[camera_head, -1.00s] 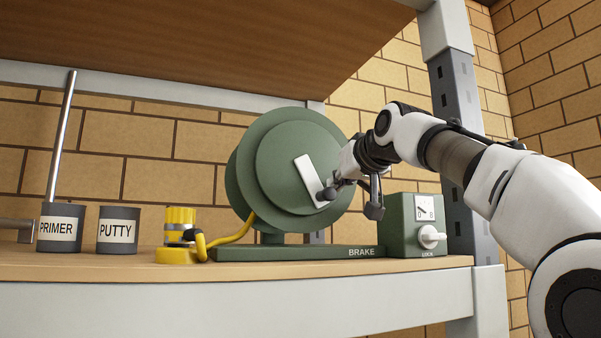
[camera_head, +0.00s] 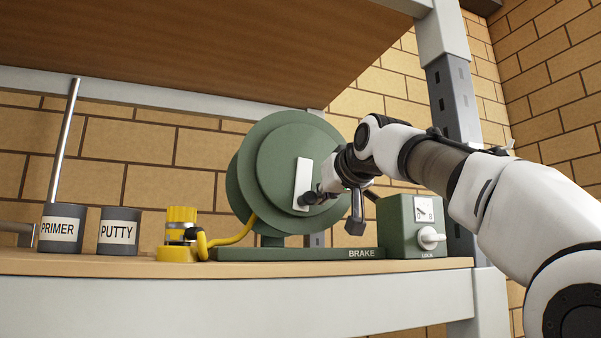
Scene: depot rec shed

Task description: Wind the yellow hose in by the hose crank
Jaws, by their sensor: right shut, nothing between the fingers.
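The green hose reel (camera_head: 292,150) stands on a green base marked BRAKE. Its hose crank (camera_head: 303,172) is a white bar on the reel's face, almost upright, with a dark knob near its lower end. The yellow hose (camera_head: 235,238) runs from the reel down to the left, to a yellow fitting (camera_head: 180,218) on the shelf. My right gripper (camera_head: 322,192) is shut with nothing between its fingers. It is at the crank's lower end, partly covering the knob; whether it touches the knob is hard to tell. My left gripper is not in view.
PRIMER (camera_head: 60,228) and PUTTY (camera_head: 119,232) tins stand at the left. A grey post (camera_head: 452,100) and upper shelf (camera_head: 200,45) bound the space.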

